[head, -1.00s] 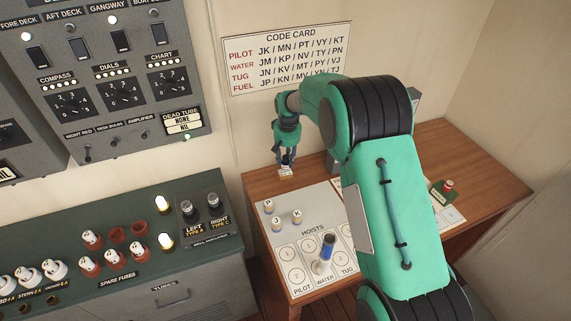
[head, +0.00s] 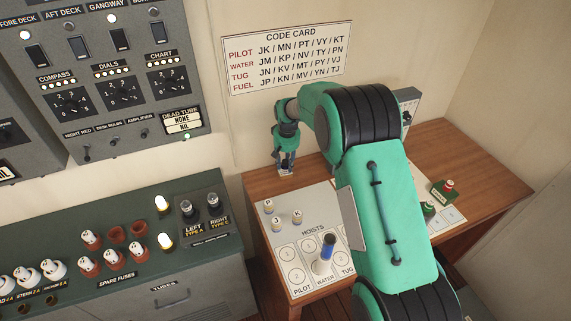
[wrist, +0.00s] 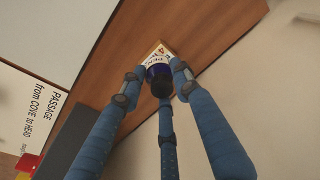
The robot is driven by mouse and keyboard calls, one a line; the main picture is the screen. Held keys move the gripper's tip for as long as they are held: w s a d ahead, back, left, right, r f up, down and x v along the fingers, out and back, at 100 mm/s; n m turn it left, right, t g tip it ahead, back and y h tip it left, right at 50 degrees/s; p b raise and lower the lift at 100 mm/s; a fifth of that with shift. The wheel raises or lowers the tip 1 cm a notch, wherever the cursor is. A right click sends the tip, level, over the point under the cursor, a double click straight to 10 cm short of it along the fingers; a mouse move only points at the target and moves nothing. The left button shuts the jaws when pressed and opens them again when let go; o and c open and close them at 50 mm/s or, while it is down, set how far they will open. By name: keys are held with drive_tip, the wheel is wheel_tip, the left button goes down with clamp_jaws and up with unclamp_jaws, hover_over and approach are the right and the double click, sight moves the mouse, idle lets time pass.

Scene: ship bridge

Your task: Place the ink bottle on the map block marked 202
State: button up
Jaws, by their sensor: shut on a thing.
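My gripper (head: 285,168) is at the back left of the wooden desk (head: 470,150), close above its top. In the wrist view my gripper (wrist: 160,82) has its blue fingers closed around a small dark blue bottle with a dark cap, the ink bottle (wrist: 157,71). Part of its white label shows. A small pale block (wrist: 160,50) with a red mark shows just beyond the bottle. Its full marking cannot be read, and I cannot tell whether the bottle touches it. No 202 is legible in either view.
A white hoists board (head: 312,230) with several small white pegs and a blue-topped cylinder (head: 327,246) covers the desk's left front. A green block with a red top (head: 444,191) stands on the right. The wall is close behind my gripper.

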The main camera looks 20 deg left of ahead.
sight(287, 168)
idle(0.3)
drive_tip(key=o, duration=1.2)
drive_tip(key=shift+f, duration=0.1)
drive_tip(key=shift+c, duration=0.2)
wheel_tip(287, 168, up, 12)
drive_tip(key=s+p, duration=0.1)
drive_tip(key=shift+d, duration=0.45)
